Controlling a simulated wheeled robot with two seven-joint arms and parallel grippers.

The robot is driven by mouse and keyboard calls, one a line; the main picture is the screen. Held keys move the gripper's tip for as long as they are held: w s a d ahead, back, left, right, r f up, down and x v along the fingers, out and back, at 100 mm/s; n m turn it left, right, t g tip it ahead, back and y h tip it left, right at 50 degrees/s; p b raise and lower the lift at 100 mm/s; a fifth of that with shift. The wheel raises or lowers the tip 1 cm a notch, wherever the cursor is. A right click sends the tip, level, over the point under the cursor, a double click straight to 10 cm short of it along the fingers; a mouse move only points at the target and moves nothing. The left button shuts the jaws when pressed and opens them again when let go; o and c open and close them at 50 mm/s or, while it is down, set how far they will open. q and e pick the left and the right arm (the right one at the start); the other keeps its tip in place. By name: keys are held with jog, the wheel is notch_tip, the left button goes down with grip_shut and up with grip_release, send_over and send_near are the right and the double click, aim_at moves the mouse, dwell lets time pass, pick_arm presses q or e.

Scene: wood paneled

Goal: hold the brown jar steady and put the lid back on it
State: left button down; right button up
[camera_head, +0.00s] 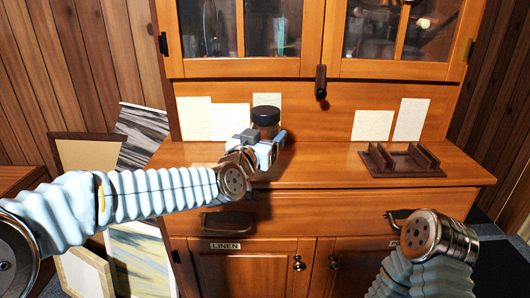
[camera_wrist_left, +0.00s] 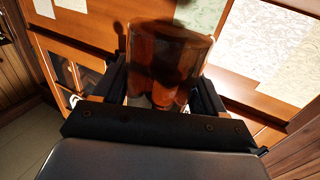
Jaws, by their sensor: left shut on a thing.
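The brown jar (camera_head: 267,131) stands upright at the back of the cabinet's counter. A dark lid (camera_head: 266,114) sits on top of it; I cannot tell how firmly it is seated. My left gripper (camera_head: 264,145) is shut on the jar's lower part, with its fingers on either side. In the left wrist view the jar (camera_wrist_left: 168,62) is amber and see-through, held between the dark fingers of the gripper (camera_wrist_left: 163,98). My right arm shows at the lower right of the head view, but its gripper is not visible.
A dark wooden tray (camera_head: 402,163) with raised dividers lies on the counter (camera_head: 330,166) to the right. The counter between jar and tray is clear. Paper sheets (camera_head: 230,121) are on the back panel.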

pick_arm(q)
jog(key=shift+w+f, duration=0.15)
jog(key=shift+f, duration=0.05)
jog(key=shift+w+f, duration=0.2)
jog(key=shift+f, duration=1.55)
jog(key=shift+b, duration=0.35)
jog(key=shift+f, duration=0.2)
jog(key=shift+c, duration=0.3)
grip_release()
jog(key=shift+r, duration=0.2)
jog(key=b+v, duration=0.1)
jog(key=v, duration=1.1)
jog(key=shift+b, duration=0.3)
